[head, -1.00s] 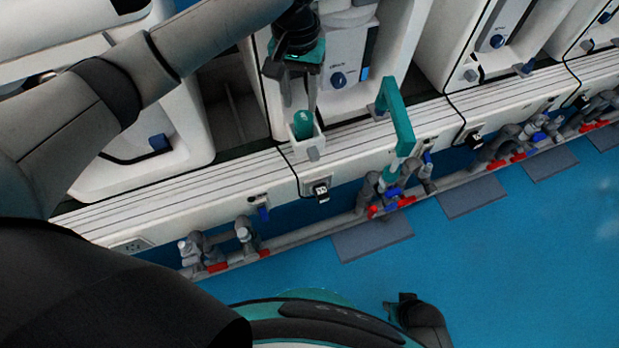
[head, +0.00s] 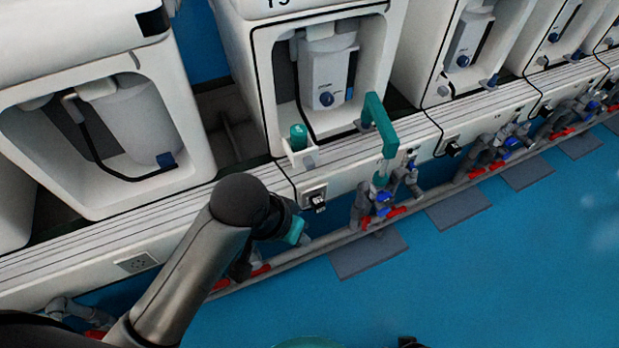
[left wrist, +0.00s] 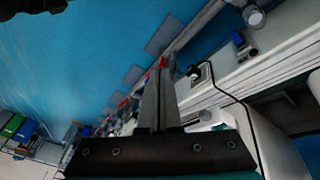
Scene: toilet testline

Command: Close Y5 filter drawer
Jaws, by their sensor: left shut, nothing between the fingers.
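The filter drawer (head: 301,158) is a small white box that stands out from the lower left front of the white machine (head: 262,75) in the middle of the head view. A green cylinder (head: 299,136) stands upright in it. The machine's label is partly cut off at the top edge. My left gripper (head: 293,231) is below and in front of the drawer, apart from it in the head view, with its fingers hidden there. In the left wrist view its two fingers (left wrist: 158,104) are together and empty.
Grey pipes with red and blue valves (head: 385,200) run below the ledge. Similar machines stand on both sides. The blue floor (head: 470,280) in front is largely clear.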

